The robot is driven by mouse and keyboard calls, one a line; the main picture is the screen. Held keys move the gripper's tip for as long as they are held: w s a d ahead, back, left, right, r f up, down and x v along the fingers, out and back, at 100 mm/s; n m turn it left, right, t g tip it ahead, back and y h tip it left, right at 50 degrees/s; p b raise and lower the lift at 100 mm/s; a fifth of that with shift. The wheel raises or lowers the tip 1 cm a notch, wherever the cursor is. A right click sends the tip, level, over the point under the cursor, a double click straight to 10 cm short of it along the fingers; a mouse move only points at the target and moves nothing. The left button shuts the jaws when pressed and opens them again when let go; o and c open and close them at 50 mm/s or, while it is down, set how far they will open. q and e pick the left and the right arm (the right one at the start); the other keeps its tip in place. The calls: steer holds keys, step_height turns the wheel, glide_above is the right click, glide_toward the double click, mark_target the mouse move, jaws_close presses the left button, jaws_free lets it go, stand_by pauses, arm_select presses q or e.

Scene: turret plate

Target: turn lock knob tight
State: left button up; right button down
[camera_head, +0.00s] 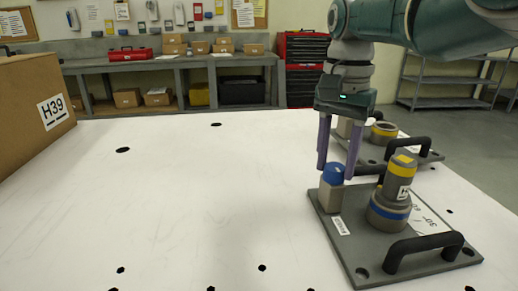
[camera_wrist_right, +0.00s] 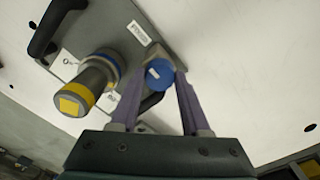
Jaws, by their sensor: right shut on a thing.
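The turret plate (camera_head: 345,246) is a grey plate lying on the white table. The lock knob (camera_head: 334,172) is a blue round cap on a small grey-beige block (camera_head: 331,196) at the plate's far left corner. My right gripper (camera_head: 336,172) points down from above, with its purple fingers on either side of the knob and shut on it. In the right wrist view the blue knob (camera_wrist_right: 159,74) sits between the fingertips (camera_wrist_right: 158,78). A grey turret (camera_head: 393,193) with yellow and blue bands stands upright on the plate beside the knob. My left gripper is not in view.
Black handles (camera_head: 425,246) rise from the plate's near and far edges. A second plate with a shorter yellow-ringed turret (camera_head: 383,131) lies behind. A cardboard box (camera_head: 32,105) stands at the left. The white table (camera_head: 190,200) is clear in the middle, with several dark holes.

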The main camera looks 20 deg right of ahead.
mark_target(334, 166)
steer(key=shift+c, duration=1.8)
jaws_free()
steer(key=shift+r, duration=0.35)
step_height(334, 166, up, 5)
steer(key=shift+w+f+p, duration=0.1)
steer(key=shift+f+p, duration=0.05)
steer(key=shift+p, duration=1.1)
step_height(334, 166, up, 5)
steer(key=shift+f, duration=0.2)
